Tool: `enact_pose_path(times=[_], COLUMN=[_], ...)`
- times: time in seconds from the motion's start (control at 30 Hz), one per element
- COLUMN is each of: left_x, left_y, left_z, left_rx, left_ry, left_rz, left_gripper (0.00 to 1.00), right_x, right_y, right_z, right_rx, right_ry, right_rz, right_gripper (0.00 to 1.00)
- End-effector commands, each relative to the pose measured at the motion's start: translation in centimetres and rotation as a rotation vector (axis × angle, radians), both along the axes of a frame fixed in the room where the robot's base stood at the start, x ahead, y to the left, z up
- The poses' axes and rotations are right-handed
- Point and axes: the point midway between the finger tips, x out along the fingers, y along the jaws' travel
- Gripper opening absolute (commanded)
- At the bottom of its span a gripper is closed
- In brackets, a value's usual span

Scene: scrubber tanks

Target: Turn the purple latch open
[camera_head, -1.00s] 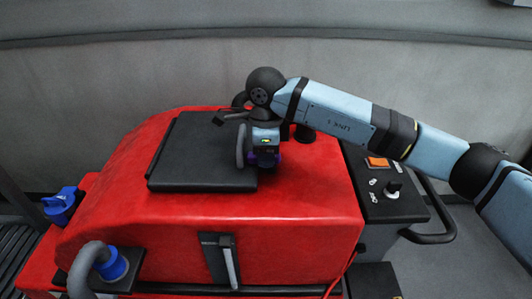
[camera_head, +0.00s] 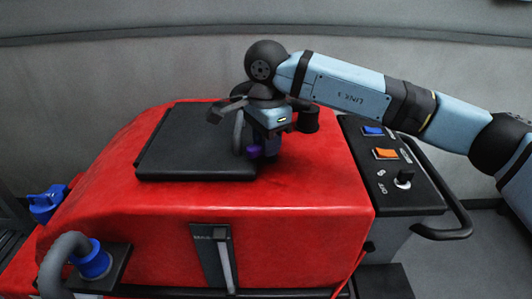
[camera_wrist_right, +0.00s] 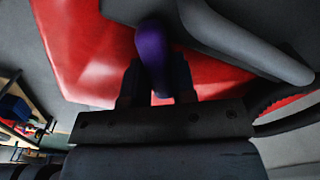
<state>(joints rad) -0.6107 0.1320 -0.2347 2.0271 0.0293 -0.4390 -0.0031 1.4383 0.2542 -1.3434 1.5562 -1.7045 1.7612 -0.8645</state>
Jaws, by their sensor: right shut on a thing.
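The purple latch (camera_head: 254,151) shows as a small piece at the right edge of the black lid (camera_head: 195,145), on top of the red scrubber tank (camera_head: 140,210). My right gripper (camera_head: 263,147) points down at it and hides most of it in the head view. In the right wrist view the purple latch (camera_wrist_right: 152,45) stands between the two dark fingers of my right gripper (camera_wrist_right: 157,85), which is shut on it. The lid lies flat on the tank. My left gripper is not in view.
A control panel (camera_head: 425,195) with a blue button, an orange button and a knob is at the right. A blue cap (camera_head: 47,203) and a hose with a blue collar (camera_head: 93,262) are at the left.

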Motion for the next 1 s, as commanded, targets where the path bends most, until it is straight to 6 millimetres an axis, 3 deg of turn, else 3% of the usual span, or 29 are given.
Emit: enact_pose_path(times=[0.33,1.0], left_x=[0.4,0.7], left_y=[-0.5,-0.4], left_z=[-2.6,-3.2], left_rx=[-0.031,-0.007], left_ry=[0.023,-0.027], left_rz=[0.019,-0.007], left_gripper=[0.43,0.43], right_x=[-0.2,-0.5], right_y=[-0.3,-0.9], right_z=[-0.2,0.1], right_rx=[0.0,0.001], right_ry=[-0.004,-0.003], right_rz=[0.329,0.885], right_gripper=[0.01,0.01])
